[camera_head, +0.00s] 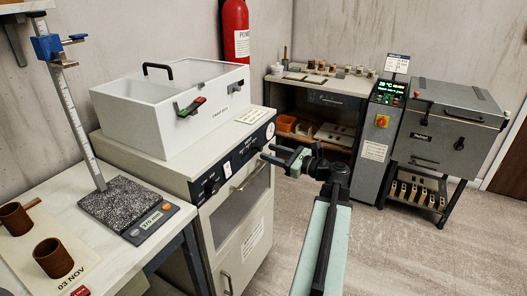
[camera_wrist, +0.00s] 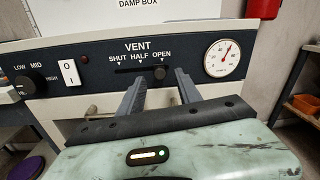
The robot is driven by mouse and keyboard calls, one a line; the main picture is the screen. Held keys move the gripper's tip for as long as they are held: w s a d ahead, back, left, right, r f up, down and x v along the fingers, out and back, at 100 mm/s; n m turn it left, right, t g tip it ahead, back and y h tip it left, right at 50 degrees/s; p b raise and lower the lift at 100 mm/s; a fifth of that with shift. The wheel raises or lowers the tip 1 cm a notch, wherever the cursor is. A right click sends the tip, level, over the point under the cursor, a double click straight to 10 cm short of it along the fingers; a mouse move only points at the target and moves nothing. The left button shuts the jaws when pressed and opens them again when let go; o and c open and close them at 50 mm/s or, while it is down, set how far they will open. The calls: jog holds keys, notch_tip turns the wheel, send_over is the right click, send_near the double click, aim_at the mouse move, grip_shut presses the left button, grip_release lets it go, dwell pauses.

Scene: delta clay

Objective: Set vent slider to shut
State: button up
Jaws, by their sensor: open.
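The vent slider's dark round knob (camera_wrist: 160,72) is at the right end of its horizontal slot, under the OPEN mark. The slot (camera_wrist: 130,70) runs left below the labels SHUT, HALF and OPEN on the dark control panel (camera_wrist: 100,55). My gripper (camera_wrist: 160,75) is open, with one grey finger to the left of the knob and one to its right in the wrist view. I cannot tell whether either finger touches the knob. In the head view my gripper (camera_head: 274,155) is in front of the cabinet panel's right part; the slider is hard to make out there.
A round gauge (camera_wrist: 223,58) is right of the slider. A white rocker switch (camera_wrist: 69,73) and a LOW-MID-HIGH knob (camera_wrist: 28,84) are left of it. The damp box (camera_head: 170,105) stands on the cabinet (camera_head: 238,210). Open floor (camera_head: 400,250) lies to the right.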

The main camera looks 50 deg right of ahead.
aim_at(258, 148)
jog(key=w, duration=0.3)
jog(key=shift+a, duration=0.3)
grip_shut()
dwell(1.2)
